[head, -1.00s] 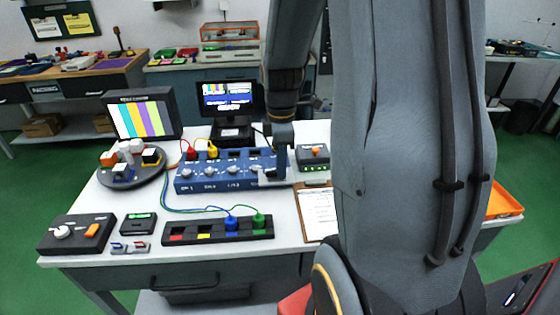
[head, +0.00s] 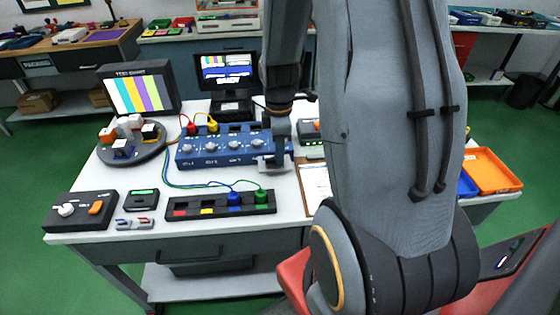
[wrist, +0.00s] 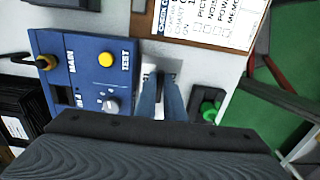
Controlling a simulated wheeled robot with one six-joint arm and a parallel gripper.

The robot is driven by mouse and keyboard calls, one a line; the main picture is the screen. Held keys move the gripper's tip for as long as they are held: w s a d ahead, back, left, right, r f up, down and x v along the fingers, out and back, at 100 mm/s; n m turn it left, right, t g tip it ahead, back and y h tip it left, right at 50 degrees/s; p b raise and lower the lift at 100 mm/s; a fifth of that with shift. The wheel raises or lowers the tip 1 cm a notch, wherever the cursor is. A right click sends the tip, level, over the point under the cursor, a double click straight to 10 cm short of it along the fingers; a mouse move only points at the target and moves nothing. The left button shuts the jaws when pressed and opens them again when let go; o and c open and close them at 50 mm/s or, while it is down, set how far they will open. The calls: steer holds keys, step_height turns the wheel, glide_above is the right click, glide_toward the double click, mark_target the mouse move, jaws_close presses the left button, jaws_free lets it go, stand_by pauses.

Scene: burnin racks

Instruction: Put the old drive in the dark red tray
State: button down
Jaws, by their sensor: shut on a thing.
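My gripper (head: 275,160) is beside the front right end of the blue test unit (head: 215,148). In the wrist view its two narrow fingers (wrist: 160,95) are close together, shut on a small pale grey thing (wrist: 163,69), which I take to be the old drive. It also shows pale at the fingertips in the head view (head: 268,165); its details are too small to tell. I cannot pick out a dark red tray. An orange tray (head: 494,171) and part of a blue tray (head: 467,186) are at the right, behind my arm.
A socket strip (head: 220,205) lies in front of the test unit, joined by blue and green cables. A clipboard (head: 315,187), a small box (head: 310,130), a monitor (head: 226,72) and a round stand (head: 132,143) crowd the white table. Green floor is free at the left.

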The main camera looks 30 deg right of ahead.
steer(key=shift+f+p, duration=0.35)
steer(key=shift+f, duration=1.6)
steer(key=shift+f, duration=0.15)
steer(key=c, duration=1.9)
jaws_free()
steer(key=shift+o, duration=0.2)
